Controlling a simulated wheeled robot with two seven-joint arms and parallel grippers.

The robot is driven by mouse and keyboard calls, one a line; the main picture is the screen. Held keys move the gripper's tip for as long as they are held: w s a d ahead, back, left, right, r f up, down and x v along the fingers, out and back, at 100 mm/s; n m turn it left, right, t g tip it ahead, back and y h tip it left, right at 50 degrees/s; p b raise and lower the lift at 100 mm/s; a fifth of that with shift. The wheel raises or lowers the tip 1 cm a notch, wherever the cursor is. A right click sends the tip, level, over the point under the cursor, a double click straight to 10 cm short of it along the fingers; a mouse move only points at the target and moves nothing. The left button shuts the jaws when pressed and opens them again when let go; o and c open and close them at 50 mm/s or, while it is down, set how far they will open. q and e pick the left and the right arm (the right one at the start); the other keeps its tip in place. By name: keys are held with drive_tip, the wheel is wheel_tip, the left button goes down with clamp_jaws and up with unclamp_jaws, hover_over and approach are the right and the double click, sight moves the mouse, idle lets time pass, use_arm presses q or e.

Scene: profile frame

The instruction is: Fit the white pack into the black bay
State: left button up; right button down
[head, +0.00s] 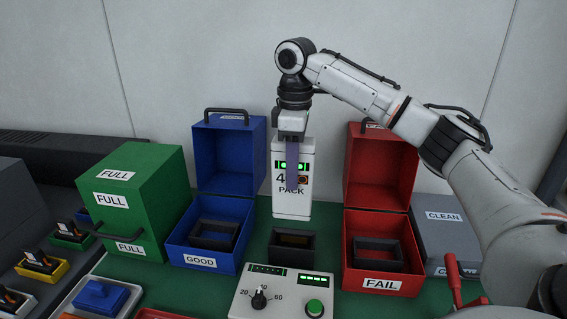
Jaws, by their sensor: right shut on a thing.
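The white pack (283,203) is upright in the middle of the head view, marked "4" and "PACK", with green lights near its top. My right gripper (291,183) points down and is shut on the pack's upper part; a purple finger covers part of its front. A black bay (292,245), an open-topped dark frame, stands on the green table just below the pack in the picture. The pack's lower edge shows a little above the bay's rim; I cannot tell whether it is above or behind the bay. My left gripper is not in view.
An open blue box (204,262) marked GOOD and an open red box (385,285) marked FAIL flank the bay, each with a black frame inside. A control panel (281,294) with a dial is in front. A green FULL box (137,205) stands left, a grey CLEAN box (447,235) right.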

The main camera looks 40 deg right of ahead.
sight(294, 214)
drive_tip(key=shift+s+r, duration=0.1)
drive_tip(key=shift+s, duration=0.1)
drive_tip(key=shift+f, duration=3.4)
drive_tip(key=shift+w+f, duration=0.1)
drive_tip(key=shift+f, duration=3.25)
drive_tip(key=shift+r, duration=0.35)
idle(0.7)
